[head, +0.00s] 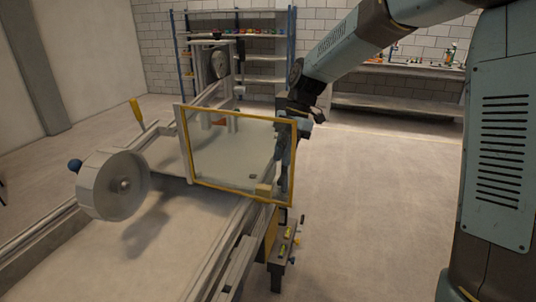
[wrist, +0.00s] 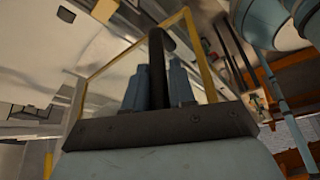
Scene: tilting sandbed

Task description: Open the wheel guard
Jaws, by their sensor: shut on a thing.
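The wheel guard (head: 235,113) is a clear panel in a yellow frame, standing upright across the sandbed in the head view. Part of its yellow frame (wrist: 192,35) also shows in the wrist view. My gripper (head: 284,172) is at the guard's right edge, partly behind the frame. In the wrist view my gripper (wrist: 158,82) has its two blue-grey fingers on both sides of a dark upright bar, the guard handle (wrist: 157,48), and is shut on it. The handle is hidden in the head view.
A large pale handwheel (head: 112,186) with a blue knob (head: 75,166) stands left of the guard. A smaller wheel (head: 218,63) is behind it. Shelves (head: 258,80) and a workbench (head: 395,104) line the back wall. The floor (head: 385,210) at right is clear.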

